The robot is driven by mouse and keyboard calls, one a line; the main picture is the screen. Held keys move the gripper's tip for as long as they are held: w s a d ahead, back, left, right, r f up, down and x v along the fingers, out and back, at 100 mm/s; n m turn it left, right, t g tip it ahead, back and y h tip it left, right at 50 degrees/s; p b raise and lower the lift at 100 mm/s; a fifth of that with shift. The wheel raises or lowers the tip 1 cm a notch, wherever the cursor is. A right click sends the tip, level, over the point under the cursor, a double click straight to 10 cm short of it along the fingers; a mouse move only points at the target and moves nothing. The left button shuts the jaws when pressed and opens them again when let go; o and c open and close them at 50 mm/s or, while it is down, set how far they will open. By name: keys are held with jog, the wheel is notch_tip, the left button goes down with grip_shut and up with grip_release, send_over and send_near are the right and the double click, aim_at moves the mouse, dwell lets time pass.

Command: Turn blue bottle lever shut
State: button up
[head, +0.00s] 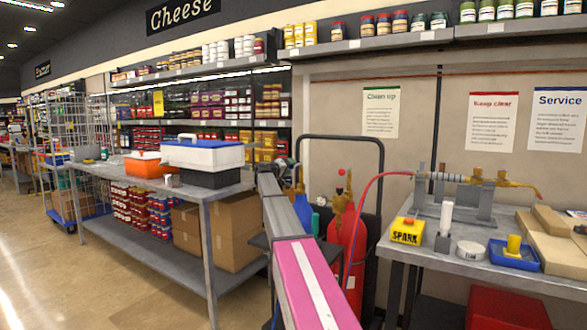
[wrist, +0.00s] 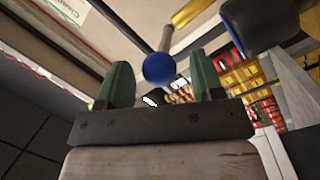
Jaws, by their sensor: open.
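In the head view a blue bottle (head: 304,212) stands beside a red bottle (head: 357,235) on a dark-framed trolley. My arm hides much of the blue bottle and its top. In the wrist view a lever with a blue ball knob (wrist: 159,68) on a pale rod shows between the two green fingers of my gripper (wrist: 160,64). The fingers are apart, one on each side of the knob in the picture. I see no contact, and cannot tell how deep the knob sits between them. In the head view my arm hides most of the gripper.
A brass-coloured bar (wrist: 191,12) and a dark rounded part (wrist: 262,22) are close above the right finger. A workbench (head: 470,270) stands right of the bottles, with a yellow SPARK box (head: 407,231). A grey table (head: 225,188) with a cooler (head: 203,155) is at left.

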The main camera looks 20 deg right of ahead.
jog(key=shift+x, duration=1.55)
grip_shut()
